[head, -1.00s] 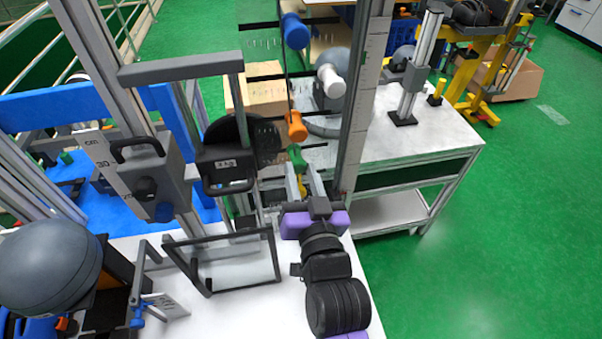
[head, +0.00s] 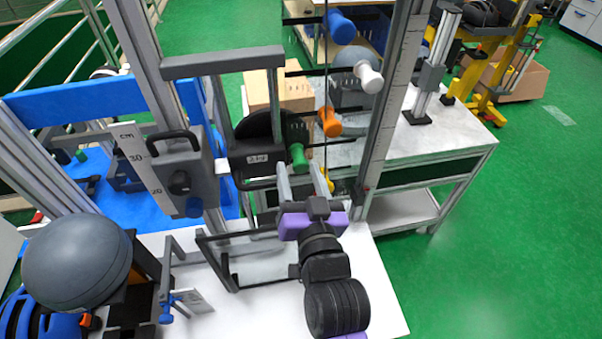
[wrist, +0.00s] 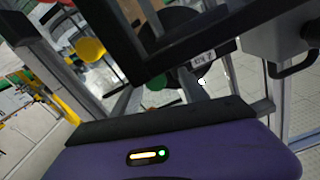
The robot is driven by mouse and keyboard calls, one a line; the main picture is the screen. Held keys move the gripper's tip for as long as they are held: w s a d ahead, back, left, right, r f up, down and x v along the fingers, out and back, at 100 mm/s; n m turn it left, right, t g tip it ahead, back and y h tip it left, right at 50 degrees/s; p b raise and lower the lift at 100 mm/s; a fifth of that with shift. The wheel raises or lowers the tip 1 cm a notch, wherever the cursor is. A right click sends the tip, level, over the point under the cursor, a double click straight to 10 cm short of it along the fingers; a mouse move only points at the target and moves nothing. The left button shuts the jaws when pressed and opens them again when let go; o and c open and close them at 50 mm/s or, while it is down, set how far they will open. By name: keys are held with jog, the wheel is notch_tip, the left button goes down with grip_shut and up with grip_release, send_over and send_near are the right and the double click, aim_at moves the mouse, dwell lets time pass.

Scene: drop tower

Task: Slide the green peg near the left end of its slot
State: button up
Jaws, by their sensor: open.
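The green peg (head: 298,156) stands at the left part of its dark slot, beside the round black disc, in the head view. The slot runs off to its right, partly hidden. My gripper (head: 301,170) is open, with its two grey fingers spread to either side of the peg's lower end. I cannot tell whether either finger touches it. In the wrist view the green peg (wrist: 156,83) shows between the fingers, partly covered by a dark frame.
An orange peg (head: 329,121) is to the upper right, with white (head: 370,77) and blue (head: 341,27) pegs above. A yellow peg (head: 328,181) is close to my right finger.

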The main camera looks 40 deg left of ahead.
jog(key=b+v, duration=0.1)
jog(key=v, duration=0.6)
jog(key=shift+s+d+b, duration=0.25)
jog(key=shift+d+b, duration=0.05)
jog(key=shift+b, duration=0.05)
